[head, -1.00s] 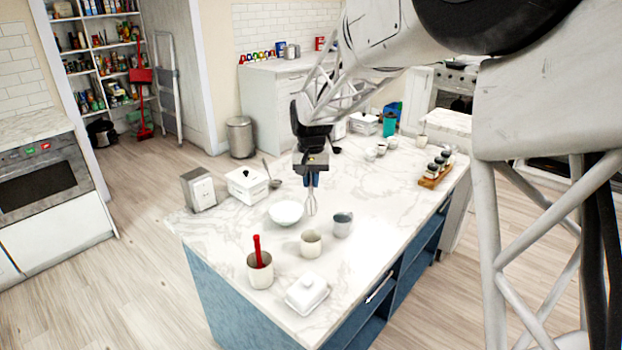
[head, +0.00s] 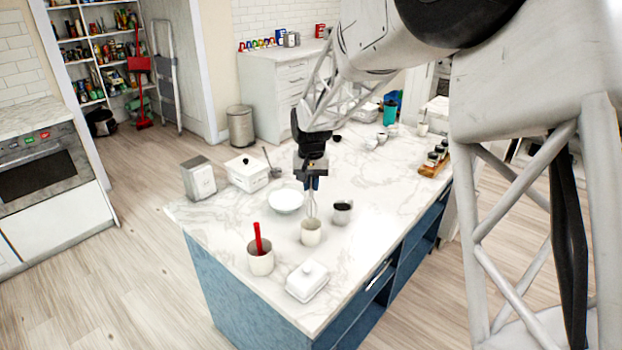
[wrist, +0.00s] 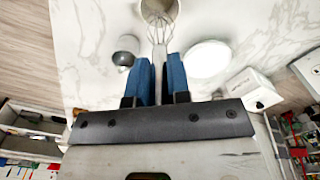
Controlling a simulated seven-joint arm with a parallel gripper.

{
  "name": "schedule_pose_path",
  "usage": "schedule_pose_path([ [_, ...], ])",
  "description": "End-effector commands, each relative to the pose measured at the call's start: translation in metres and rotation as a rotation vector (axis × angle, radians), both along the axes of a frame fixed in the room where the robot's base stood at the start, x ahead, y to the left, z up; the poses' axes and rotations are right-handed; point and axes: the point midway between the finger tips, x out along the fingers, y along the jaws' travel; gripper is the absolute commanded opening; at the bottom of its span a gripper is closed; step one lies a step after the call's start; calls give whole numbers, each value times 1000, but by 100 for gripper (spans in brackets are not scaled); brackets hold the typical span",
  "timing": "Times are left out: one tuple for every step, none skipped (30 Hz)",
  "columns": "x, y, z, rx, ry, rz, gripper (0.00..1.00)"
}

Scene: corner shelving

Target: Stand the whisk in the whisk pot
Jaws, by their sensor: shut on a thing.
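My gripper (head: 313,184) points down over the island, its blue fingers shut on the handle of a metal whisk; it also shows in the wrist view (wrist: 161,82). The whisk (head: 312,204) hangs upright, wire end down, at the mouth of a cream pot (head: 311,235). In the wrist view the whisk's wires (wrist: 162,28) overlap the opening of the pot (wrist: 149,10). I cannot tell whether the wire tips are above the rim or just inside it. A second cream pot (head: 260,262) holds a red-handled utensil (head: 258,238).
A white bowl (head: 286,201) is left of the whisk and a grey mug (head: 342,213) is right, both close. A white butter dish (head: 307,281) stands in front. A lidded white box (head: 247,174) and a napkin holder (head: 199,178) stand at the left.

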Motion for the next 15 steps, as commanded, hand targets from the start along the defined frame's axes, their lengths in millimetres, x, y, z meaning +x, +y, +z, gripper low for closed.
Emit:
schedule_pose_path([
  [0, 0, -3, 0, 0, 0, 0],
  [0, 0, -5, 0, 0, 0, 0],
  [0, 0, -7, 0, 0, 0, 0],
  [0, 0, -9, 0, 0, 0, 0],
  [0, 0, -10, 0, 1, 0, 0],
  [0, 0, -13, 0, 1, 0, 0],
  [0, 0, -15, 0, 1, 0, 0],
  [0, 0, -16, 0, 1, 0, 0],
  [0, 0, -19, 0, 2, 0, 0],
  [0, 0, -21, -1, 2, 0, 0],
  [0, 0, -22, 0, 2, 0, 0],
  [0, 0, -25, 0, 2, 0, 0],
  [0, 0, -26, 0, 1, 0, 0],
  [0, 0, -28, 0, 1, 0, 0],
  [0, 0, -30, 0, 1, 0, 0],
])
